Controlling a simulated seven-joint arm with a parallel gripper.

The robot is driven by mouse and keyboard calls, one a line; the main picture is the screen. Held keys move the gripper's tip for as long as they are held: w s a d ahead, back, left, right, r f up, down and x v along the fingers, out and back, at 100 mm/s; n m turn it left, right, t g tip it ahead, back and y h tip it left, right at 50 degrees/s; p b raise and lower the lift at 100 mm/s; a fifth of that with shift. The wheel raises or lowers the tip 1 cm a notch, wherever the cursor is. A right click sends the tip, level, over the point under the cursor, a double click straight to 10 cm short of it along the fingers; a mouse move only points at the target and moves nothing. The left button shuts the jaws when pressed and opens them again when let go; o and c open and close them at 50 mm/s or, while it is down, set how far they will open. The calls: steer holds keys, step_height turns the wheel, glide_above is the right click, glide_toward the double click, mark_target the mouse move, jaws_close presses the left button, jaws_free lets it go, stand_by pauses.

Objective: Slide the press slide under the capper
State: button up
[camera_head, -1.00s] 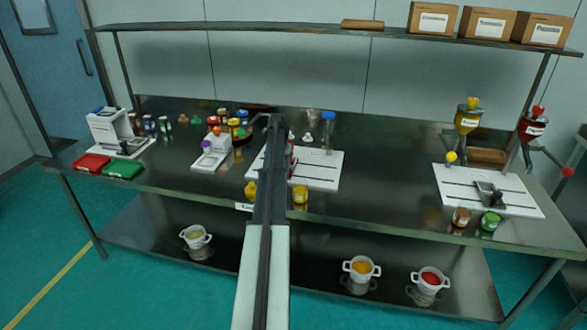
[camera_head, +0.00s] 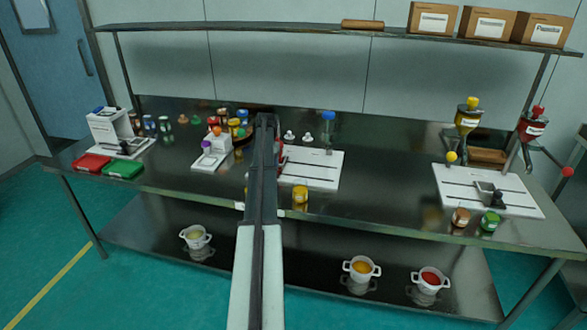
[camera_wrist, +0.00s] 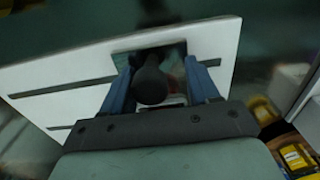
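The middle white board (camera_head: 318,160) with dark slots lies on the bench; it also shows in the wrist view (camera_wrist: 60,75). In the wrist view a dark metal slide plate (camera_wrist: 178,50) sits at the board's end, with a round black knob (camera_wrist: 150,85) on it. I take this for the press slide. My gripper (camera_wrist: 157,75) is open, with its blue fingers on either side of the knob; a gap shows at the right finger. In the head view my arm hides the gripper and slide. A blue-topped upright (camera_head: 328,122) at the board's back may be the capper; I cannot tell.
A yellow jar (camera_head: 300,194) stands in front of the board. A small white device (camera_head: 212,150) and several jars stand left of my arm. Another slotted board (camera_head: 455,180) with funnels is at right. The bench between the boards is clear.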

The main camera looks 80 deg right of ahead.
steer(key=shift+w, duration=1.8)
steer(key=o, duration=0.8)
steer(key=shift+c, duration=0.2)
steer(key=shift+r, duration=0.1)
step_height(320, 180, up, 9)
steer(key=shift+a, duration=0.1)
